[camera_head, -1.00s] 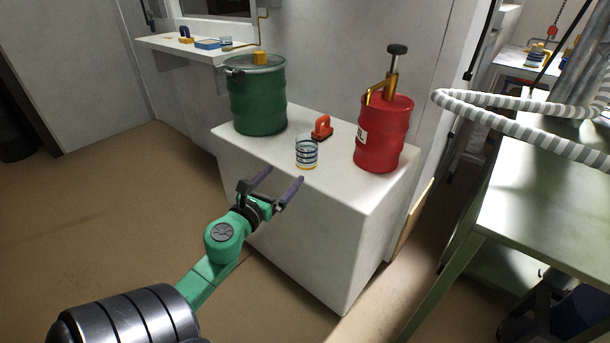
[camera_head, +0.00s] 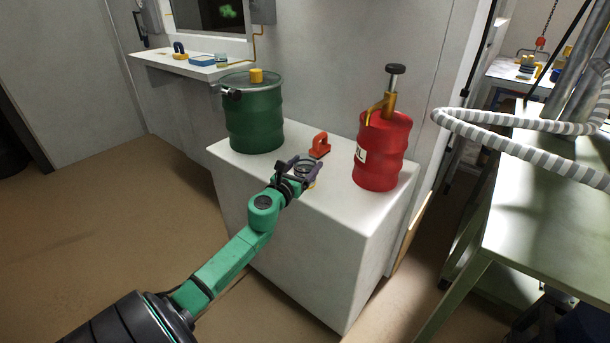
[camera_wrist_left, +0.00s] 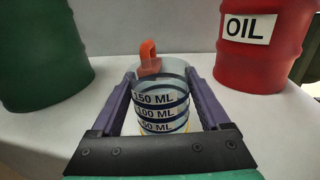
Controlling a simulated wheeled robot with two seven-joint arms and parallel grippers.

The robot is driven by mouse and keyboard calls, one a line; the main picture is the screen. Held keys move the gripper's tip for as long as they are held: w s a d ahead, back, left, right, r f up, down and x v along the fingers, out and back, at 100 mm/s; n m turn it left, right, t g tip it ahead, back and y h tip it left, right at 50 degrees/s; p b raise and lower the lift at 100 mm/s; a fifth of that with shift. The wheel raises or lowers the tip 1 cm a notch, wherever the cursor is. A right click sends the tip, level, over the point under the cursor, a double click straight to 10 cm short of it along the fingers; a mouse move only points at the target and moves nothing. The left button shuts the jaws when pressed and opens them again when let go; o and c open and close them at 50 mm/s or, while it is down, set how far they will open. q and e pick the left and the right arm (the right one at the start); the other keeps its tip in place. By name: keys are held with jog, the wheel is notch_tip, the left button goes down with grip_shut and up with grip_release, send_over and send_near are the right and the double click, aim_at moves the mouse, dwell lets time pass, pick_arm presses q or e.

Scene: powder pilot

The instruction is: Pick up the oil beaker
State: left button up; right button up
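The oil beaker (camera_wrist_left: 160,95) is a clear cup with dark bands marked 150, 100 and 50 ML and a yellow line at its base. It stands upright on the white block (camera_head: 345,215). In the head view it (camera_head: 306,169) is partly hidden by my left gripper (camera_head: 307,168). In the left wrist view the purple fingers of my left gripper (camera_wrist_left: 162,98) lie on both sides of the beaker. They are spread; whether they touch its wall I cannot tell. My right gripper is not in view.
A red drum labelled OIL (camera_head: 381,150) with a pump stands right of the beaker. A green drum (camera_head: 254,115) stands left. An orange-red handled object (camera_head: 319,145) is just behind the beaker. A green table (camera_head: 550,215) and striped hose (camera_head: 520,145) are at right.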

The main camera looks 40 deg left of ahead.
pick_arm(q)
jog(key=c, duration=0.7)
jog(key=shift+r, duration=0.1)
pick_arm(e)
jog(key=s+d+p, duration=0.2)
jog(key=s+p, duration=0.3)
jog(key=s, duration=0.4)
pick_arm(q)
notch_tip(320, 180, up, 20)
jog(key=p, duration=0.6)
jog(key=shift+p, duration=0.3)
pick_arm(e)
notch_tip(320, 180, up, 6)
